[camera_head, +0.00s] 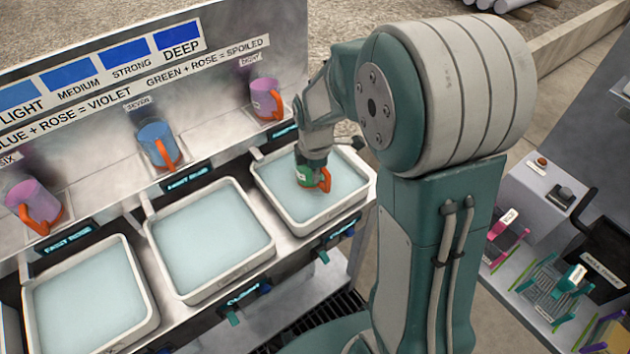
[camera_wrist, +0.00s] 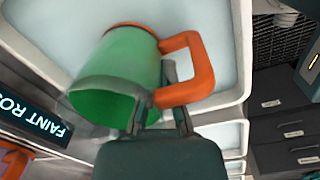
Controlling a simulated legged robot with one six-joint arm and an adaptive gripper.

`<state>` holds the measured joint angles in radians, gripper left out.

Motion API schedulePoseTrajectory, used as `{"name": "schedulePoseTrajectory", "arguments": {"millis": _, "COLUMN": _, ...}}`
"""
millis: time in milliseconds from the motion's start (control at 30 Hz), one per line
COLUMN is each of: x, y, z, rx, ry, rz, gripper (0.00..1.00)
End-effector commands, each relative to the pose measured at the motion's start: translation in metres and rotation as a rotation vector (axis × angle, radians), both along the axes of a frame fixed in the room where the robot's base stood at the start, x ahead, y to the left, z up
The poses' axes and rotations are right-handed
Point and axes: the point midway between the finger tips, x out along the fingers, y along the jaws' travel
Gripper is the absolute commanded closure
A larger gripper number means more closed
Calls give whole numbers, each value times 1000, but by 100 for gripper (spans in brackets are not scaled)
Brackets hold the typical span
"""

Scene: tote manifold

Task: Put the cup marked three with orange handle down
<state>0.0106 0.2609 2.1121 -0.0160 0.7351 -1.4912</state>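A green cup (camera_wrist: 118,72) with an orange handle (camera_wrist: 203,68) fills the middle of the wrist view. My gripper (camera_wrist: 162,112) is shut on the cup at its handle side. The cup is tilted, and its open mouth faces the lower left of that view. No mark three shows on the side facing the camera. In the head view, my gripper (camera_head: 313,160) points down at the rightmost tray, with the green cup (camera_head: 305,177) and its handle small below it. I cannot tell whether the cup touches the pale liquid in the tray (camera_head: 338,216).
Two more liquid-filled trays stand to the left, a middle one (camera_head: 209,295) and a left one (camera_head: 105,347). Purple (camera_head: 33,201), blue (camera_head: 156,145) and pink (camera_head: 264,98) cups with orange handles sit on the shelf behind. Racks (camera_head: 553,290) stand at the right.

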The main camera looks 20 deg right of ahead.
Motion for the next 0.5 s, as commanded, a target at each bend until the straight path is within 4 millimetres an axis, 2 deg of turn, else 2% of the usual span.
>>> {"name": "schedulePoseTrajectory", "arguments": {"millis": 100, "x": -2, "y": 1, "z": -20, "rx": 0, "ry": 6, "rz": 0, "gripper": 100}}
{"name": "schedulePoseTrajectory", "arguments": {"millis": 167, "x": -2, "y": 1, "z": -27, "rx": 0, "ry": 5, "rz": 0, "gripper": 100}}
{"name": "schedulePoseTrajectory", "arguments": {"millis": 467, "x": -1, "y": 1, "z": -29, "rx": 0, "ry": 2, "rz": 0, "gripper": 100}}
{"name": "schedulePoseTrajectory", "arguments": {"millis": 500, "x": -1, "y": 1, "z": -30, "rx": 0, "ry": 2, "rz": 0, "gripper": 93}}
